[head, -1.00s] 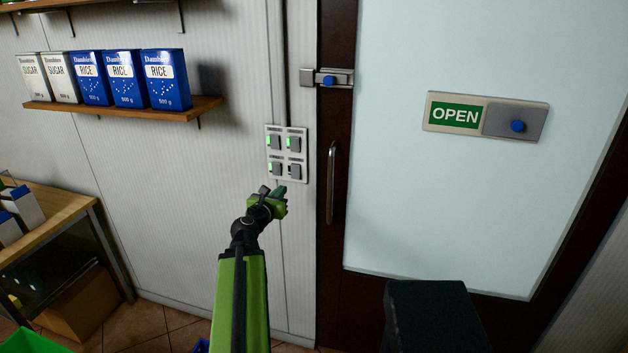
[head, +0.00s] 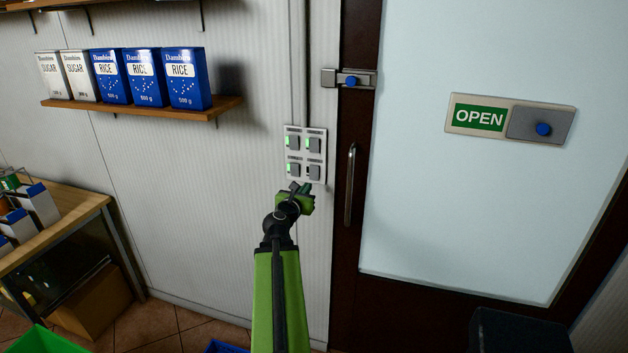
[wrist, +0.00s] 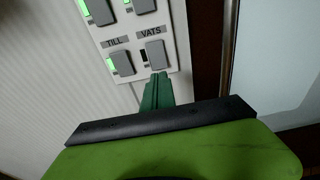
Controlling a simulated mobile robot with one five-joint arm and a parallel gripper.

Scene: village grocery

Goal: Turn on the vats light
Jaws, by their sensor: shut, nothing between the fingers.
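The switch panel (head: 305,154) is a pale plate on the wall left of the door, with two rows of two grey rockers. In the wrist view the lower right rocker is labelled VATS (wrist: 156,53), and the strip beside it is dark. The lower left rocker, labelled TILL (wrist: 122,63), shows a lit green strip. The upper two also show green. My gripper (head: 304,187) is shut and empty, just below the VATS switch. In the wrist view its green fingertips (wrist: 157,76) come up to the lower edge of the VATS rocker; I cannot tell whether they touch.
The door (head: 470,210) with a vertical handle (head: 350,185), a bolt (head: 349,80) and an OPEN sign (head: 478,117) stands right of the panel. A shelf (head: 150,108) with sugar and rice packs is at upper left. A wooden table (head: 60,225) is at far left.

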